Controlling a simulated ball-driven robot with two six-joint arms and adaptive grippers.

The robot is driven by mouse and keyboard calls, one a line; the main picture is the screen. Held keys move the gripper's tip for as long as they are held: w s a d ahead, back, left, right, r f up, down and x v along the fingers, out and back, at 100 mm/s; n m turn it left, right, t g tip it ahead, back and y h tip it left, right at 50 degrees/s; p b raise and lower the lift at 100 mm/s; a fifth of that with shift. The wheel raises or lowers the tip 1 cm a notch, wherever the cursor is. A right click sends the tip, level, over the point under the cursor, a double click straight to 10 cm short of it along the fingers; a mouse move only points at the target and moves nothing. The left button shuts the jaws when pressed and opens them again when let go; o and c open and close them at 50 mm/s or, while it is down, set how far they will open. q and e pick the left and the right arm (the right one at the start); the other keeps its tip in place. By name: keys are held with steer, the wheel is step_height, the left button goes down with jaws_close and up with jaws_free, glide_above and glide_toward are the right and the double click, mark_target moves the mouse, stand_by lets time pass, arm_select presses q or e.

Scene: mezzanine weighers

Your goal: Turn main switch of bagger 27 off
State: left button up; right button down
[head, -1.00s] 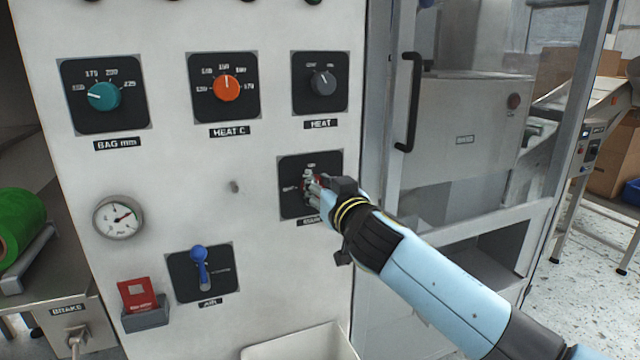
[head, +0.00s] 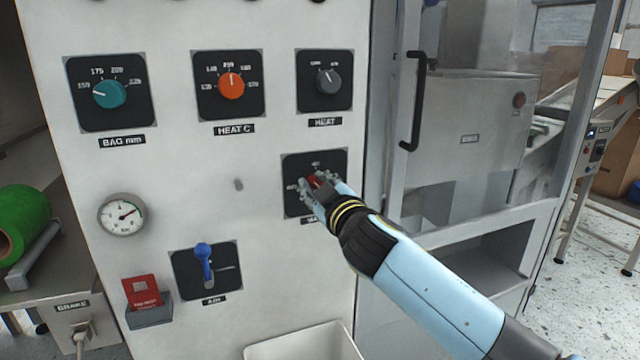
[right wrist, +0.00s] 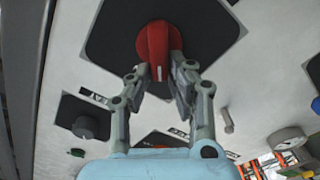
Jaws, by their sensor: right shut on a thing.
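The main switch is a red rotary knob (head: 318,182) on a black square plate (head: 335,162), on the right of the white panel under the HEAT dial. My right gripper (head: 314,188) reaches it from the lower right, its fingers shut on the knob. In the right wrist view the red knob (right wrist: 158,52) sits between the two fingertips (right wrist: 158,88), with a white pointer mark on its face. The plate's caption is mostly hidden by my gripper. My left gripper is not in view.
The panel also carries a teal BAG mm dial (head: 109,94), an orange HEAT C dial (head: 231,86), a grey HEAT dial (head: 327,81), a gauge (head: 122,215) and a blue AIR lever (head: 205,263). A black door handle (head: 415,100) stands right of the panel.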

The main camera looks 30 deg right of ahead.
steer(key=shift+w+a+f+n, duration=0.15)
steer(key=shift+f+n, duration=0.15)
steer(key=shift+n, duration=1.4)
steer(key=shift+s+a+f+n, duration=0.15)
steer(key=shift+f+n, duration=0.15)
steer(key=shift+n, duration=1.4)
steer(key=shift+w+a+f+n, duration=0.15)
steer(key=shift+f+n, duration=0.15)
steer(key=shift+n, duration=1.4)
steer(key=c, duration=1.2)
jaws_free()
steer(key=shift+c, duration=0.2)
steer(key=v, duration=1.2)
